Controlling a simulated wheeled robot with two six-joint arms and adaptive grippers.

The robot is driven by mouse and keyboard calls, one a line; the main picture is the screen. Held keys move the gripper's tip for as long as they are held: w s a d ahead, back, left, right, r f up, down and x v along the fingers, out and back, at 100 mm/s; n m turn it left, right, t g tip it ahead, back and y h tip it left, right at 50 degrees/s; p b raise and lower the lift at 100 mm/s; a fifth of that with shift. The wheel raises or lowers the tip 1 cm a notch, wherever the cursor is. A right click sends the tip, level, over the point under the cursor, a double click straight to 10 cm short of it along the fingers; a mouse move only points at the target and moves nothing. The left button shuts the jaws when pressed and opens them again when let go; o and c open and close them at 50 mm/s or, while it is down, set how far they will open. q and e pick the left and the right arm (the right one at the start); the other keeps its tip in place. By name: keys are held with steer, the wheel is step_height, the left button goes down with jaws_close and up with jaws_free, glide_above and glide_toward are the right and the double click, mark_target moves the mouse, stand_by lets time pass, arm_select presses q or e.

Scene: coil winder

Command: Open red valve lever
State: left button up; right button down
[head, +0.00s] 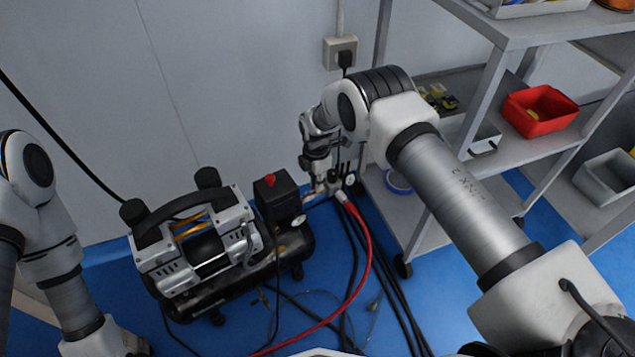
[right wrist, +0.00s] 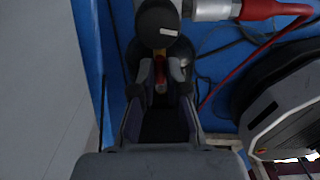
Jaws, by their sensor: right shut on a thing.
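In the right wrist view, the red valve lever (right wrist: 160,72) shows as a small red and orange piece between the two fingertips of my right gripper (right wrist: 160,82). The fingers are shut on it. A round black part (right wrist: 158,25) with a pale label sits just beyond the fingertips. In the head view, my right gripper (head: 318,178) points down beside the compressor's hose fittings and hides the lever. The lever's exact angle cannot be told. My left arm shows at the left edge, with its gripper out of view.
A compressor (head: 205,252) with a red-buttoned black box (head: 275,192) stands left of the gripper. A red hose (head: 366,255) and black cables cross the blue floor. A grey shelf rack (head: 490,95) with a red bin (head: 540,108) is on the right. The wall is close behind.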

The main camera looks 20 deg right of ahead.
stand_by(0.4)
steer(key=c, duration=1.2)
jaws_free()
step_height(320, 180, up, 12)
steer(key=shift+w, duration=0.1)
